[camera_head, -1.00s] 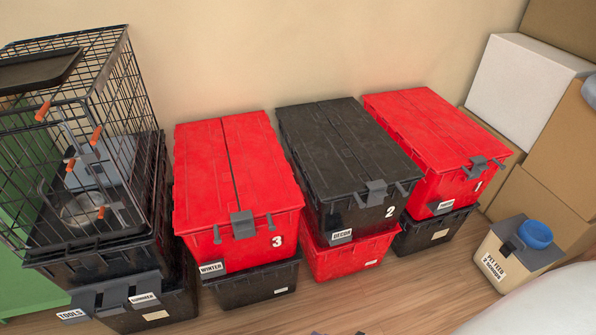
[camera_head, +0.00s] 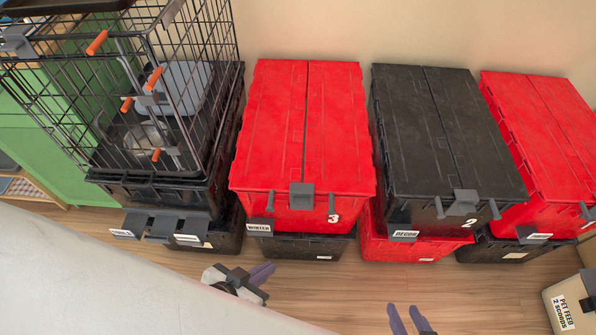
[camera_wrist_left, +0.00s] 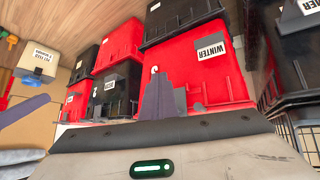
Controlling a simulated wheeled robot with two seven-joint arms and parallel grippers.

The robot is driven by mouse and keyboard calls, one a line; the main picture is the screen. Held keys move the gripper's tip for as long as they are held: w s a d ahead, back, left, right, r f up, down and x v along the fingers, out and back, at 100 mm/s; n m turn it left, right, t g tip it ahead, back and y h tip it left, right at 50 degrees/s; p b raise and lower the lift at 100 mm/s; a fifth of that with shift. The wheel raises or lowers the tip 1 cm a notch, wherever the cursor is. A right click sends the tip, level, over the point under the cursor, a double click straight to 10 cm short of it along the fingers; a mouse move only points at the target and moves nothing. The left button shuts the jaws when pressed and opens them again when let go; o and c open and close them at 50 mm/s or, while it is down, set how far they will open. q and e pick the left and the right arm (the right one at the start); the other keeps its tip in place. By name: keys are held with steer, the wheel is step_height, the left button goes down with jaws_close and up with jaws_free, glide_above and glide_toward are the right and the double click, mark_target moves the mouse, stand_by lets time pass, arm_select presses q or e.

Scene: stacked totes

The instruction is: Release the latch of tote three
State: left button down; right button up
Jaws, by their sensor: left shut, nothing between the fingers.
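Tote three (camera_head: 270,130) is a red lidded box marked 3, stacked on a black tote. Its grey latch (camera_head: 301,196) hangs at the middle of the lid's front edge and looks down against the front. My left gripper (camera_head: 262,274) is shut and empty, in front of and below tote three, apart from it. In the left wrist view, which is turned over, its fingers (camera_wrist_left: 160,95) overlap the red front of tote three (camera_wrist_left: 225,80) with its WINTER label; the latch there is partly hidden. My right gripper (camera_head: 409,319) shows two separated purple fingers at the bottom edge, empty.
Black tote two (camera_head: 400,140) stands close on the right, with red tote one (camera_head: 520,130) beyond. A wire cage (camera_head: 190,120) on black totes stands close on the left. A pet feed container (camera_head: 565,305) is at lower right.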

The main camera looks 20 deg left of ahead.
arm_select(q)
steer(key=w+d+r+n+g+h, duration=0.1)
steer(key=w+d+r+g, duration=0.15)
steer(key=w+d, duration=0.4)
steer(key=w+d+r+g+h, duration=0.1)
steer(key=w+d+r, duration=0.2)
steer(key=w, duration=0.6)
steer(key=w+a+r+n+g+y, duration=0.1)
steer(key=w+a+r+n+y, duration=0.3)
steer(key=w+a+r, duration=0.5)
steer(key=shift+w+a+y, duration=0.15)
steer(key=shift+a+y, duration=0.75)
steer(key=shift+a, duration=0.2)
